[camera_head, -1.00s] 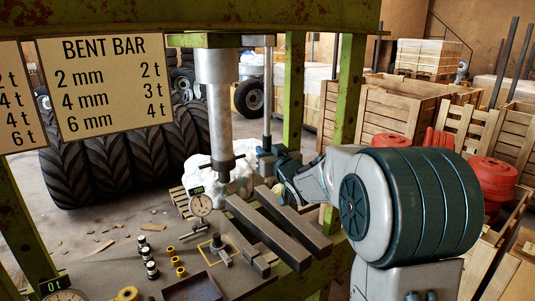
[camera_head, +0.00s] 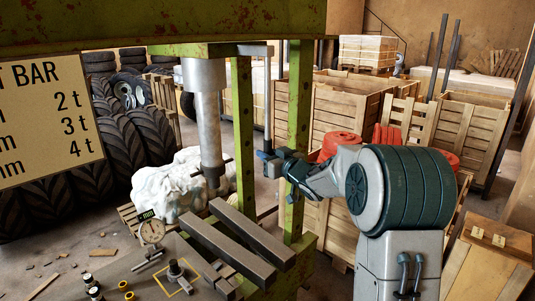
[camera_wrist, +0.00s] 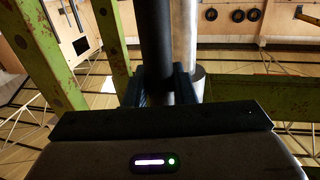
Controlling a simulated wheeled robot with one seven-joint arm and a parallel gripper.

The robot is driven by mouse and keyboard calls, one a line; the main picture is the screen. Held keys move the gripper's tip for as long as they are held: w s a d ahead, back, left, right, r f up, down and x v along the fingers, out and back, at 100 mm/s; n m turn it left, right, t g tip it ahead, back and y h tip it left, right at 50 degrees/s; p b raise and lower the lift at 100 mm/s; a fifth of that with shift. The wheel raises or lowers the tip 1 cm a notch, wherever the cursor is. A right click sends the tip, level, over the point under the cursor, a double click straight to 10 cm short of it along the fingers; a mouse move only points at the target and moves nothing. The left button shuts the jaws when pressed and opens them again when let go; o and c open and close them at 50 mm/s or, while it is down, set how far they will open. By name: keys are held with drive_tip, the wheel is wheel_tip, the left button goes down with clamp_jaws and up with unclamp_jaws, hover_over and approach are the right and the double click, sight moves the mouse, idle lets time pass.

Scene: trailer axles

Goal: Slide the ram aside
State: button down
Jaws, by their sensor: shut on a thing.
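The ram (camera_head: 208,115) is a silver upright cylinder with a thinner lower rod, hanging from the green press beam (camera_head: 170,22). My gripper (camera_head: 268,160) is shut on the lower part of this bar, right of the ram. In the wrist view, the dark handle bar (camera_wrist: 156,45) stands between my jaws (camera_wrist: 160,88), partly hiding the silver ram (camera_wrist: 184,40) behind it. The ram's lower end is above the press table, near two grey steel bars (camera_head: 240,238).
Green posts (camera_head: 243,135) stand close behind the ram and handle. A white wrapped heap (camera_head: 165,190) and tyres (camera_head: 150,135) lie behind left; wooden crates (camera_head: 335,120) fill the right.

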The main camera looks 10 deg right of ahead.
drive_tip(key=shift+a, duration=0.1)
drive_tip(key=c, duration=1.3)
unclamp_jaws()
drive_tip(key=shift+o, duration=0.2)
drive_tip(key=shift+d, duration=0.25)
drive_tip(key=b+v, duration=0.3)
drive_tip(key=v, duration=1)
drive_tip(key=shift+s+b, duration=0.3)
drive_tip(key=shift+s, duration=0.1)
